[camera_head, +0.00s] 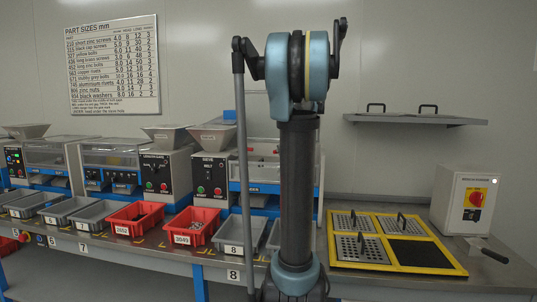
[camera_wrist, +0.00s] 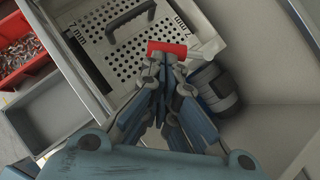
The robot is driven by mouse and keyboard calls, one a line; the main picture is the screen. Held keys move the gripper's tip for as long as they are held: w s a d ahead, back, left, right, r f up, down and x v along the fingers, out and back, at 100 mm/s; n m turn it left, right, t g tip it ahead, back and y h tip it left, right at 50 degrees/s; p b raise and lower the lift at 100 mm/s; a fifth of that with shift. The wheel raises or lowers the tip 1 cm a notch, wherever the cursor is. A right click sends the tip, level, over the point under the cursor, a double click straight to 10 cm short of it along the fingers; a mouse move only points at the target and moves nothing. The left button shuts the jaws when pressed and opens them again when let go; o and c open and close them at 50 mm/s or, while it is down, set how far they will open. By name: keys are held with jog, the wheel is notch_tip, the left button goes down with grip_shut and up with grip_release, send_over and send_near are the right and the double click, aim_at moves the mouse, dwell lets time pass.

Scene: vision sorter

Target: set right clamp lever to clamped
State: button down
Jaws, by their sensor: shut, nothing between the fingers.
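A red bar (camera_wrist: 167,47), which looks like a clamp lever's handle, sits at the near right edge of a perforated tray (camera_wrist: 117,60) in the wrist view. My gripper (camera_wrist: 165,63) is shut, with its fingertips right at the bar's near side and nothing between them. I cannot tell whether they touch it. In the head view, a machine with small red parts (camera_head: 276,151) stands behind my arm, and the arm hides part of it. My gripper does not show there.
A dark cylinder (camera_wrist: 214,88) stands close to the right of my fingers. A black handle (camera_wrist: 130,22) rises from the tray. Red bins (camera_head: 136,219) and grey bins line the bench. A yellow-framed panel (camera_head: 455,262) and a box with a red knob (camera_head: 475,199) are at right.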

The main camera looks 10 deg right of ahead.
jog(key=shift+w+a, duration=1.6)
jog(key=shift+w, duration=0.3)
jog(key=s+a+r, duration=0.3)
jog(key=s+r, duration=0.5)
jog(key=s, duration=0.1)
jog(key=shift+s+r, duration=0.2)
jog(key=shift+s, duration=0.15)
jog(key=shift+a, duration=0.1)
